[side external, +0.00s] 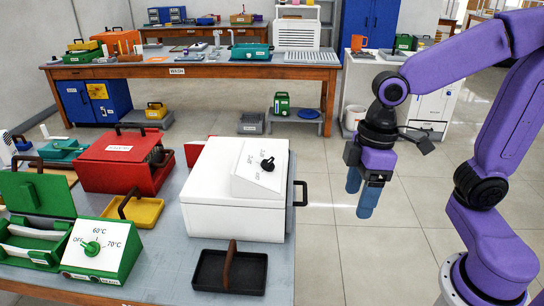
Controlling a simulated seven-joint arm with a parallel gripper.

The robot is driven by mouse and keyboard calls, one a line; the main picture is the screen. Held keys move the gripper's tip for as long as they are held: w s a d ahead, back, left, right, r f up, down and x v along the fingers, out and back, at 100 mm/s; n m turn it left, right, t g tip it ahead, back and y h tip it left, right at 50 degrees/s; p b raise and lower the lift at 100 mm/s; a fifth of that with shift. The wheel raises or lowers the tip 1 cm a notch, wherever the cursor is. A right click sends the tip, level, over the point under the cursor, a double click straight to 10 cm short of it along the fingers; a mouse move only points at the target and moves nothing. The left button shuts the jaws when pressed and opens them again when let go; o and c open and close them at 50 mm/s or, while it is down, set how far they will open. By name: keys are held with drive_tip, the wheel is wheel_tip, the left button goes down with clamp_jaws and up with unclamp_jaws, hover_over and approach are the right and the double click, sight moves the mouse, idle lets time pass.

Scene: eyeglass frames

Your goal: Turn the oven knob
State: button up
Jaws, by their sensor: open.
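A white box-shaped appliance (222,205) stands on the near bench, with a black knob (267,164) on its sloped panel. A green unit (118,268) at the lower left has a green knob (91,247) among marks OFF, 60°C and 70°C. I cannot tell which one is the oven. My gripper (361,200) is open and empty, with blue fingers pointing down. It appears over the floor right of the white appliance, apart from both knobs.
A red box (117,165) with a dark handle, a yellow tray (140,213) and a black tray (210,270) share the near bench. The white appliance's dark side handle (301,193) juts toward my gripper. A wooden bench (190,72) stands behind, with open floor between.

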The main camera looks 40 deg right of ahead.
drive_tip(key=w+d+r+m+t+y, duration=0.1)
drive_tip(key=w+r+m, duration=0.25)
drive_tip(key=w, duration=1.05)
drive_tip(key=m+t+y, duration=0.1)
drive_tip(key=m+t, duration=0.1)
approach(270, 159)
drive_tip(key=x, duration=0.8)
drive_tip(key=shift+f, duration=0.35)
drive_tip(key=c, duration=1.1)
